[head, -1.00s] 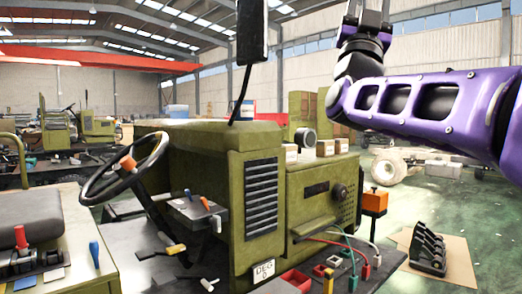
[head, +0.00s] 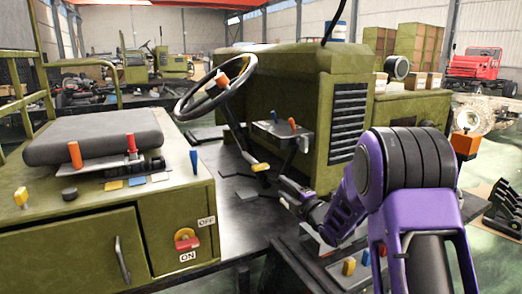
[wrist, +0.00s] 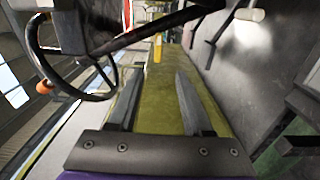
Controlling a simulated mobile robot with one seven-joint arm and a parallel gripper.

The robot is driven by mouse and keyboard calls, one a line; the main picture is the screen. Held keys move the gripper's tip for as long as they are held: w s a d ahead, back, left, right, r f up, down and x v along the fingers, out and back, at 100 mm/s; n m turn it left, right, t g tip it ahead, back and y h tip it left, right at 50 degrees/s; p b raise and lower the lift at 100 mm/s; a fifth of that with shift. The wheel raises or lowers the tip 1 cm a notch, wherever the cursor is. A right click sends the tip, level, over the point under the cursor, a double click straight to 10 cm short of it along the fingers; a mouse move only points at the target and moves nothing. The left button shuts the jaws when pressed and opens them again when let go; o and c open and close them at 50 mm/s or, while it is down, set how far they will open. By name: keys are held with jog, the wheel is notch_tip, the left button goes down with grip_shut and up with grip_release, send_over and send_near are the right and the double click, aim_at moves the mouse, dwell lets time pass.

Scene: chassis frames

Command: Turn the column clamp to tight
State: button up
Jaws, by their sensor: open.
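The steering column (head: 237,122) slopes down from a black steering wheel (head: 215,88) with an orange knob. A short lever with a pale yellow grip (head: 260,167) sticks out near the column's foot; I take it for the column clamp, but no marking on it is readable. In the wrist view the same pale grip (wrist: 248,14) seems to show at the top right, with the wheel (wrist: 70,60) at the left. My gripper (wrist: 158,78) is open and empty, apart from the lever. In the head view it (head: 287,196) is low and right of the lever, partly hard to make out.
A dash panel (head: 283,130) with small levers stands right of the column, by the olive hood (head: 300,85). The seat box (head: 150,215) with levers and an ON/OFF switch (head: 186,239) is at the left. Dark floor plate (head: 228,170) lies between.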

aim_at(262, 168)
jog(key=x, duration=1.6)
jog(key=shift+a+r, duration=0.2)
grip_shut()
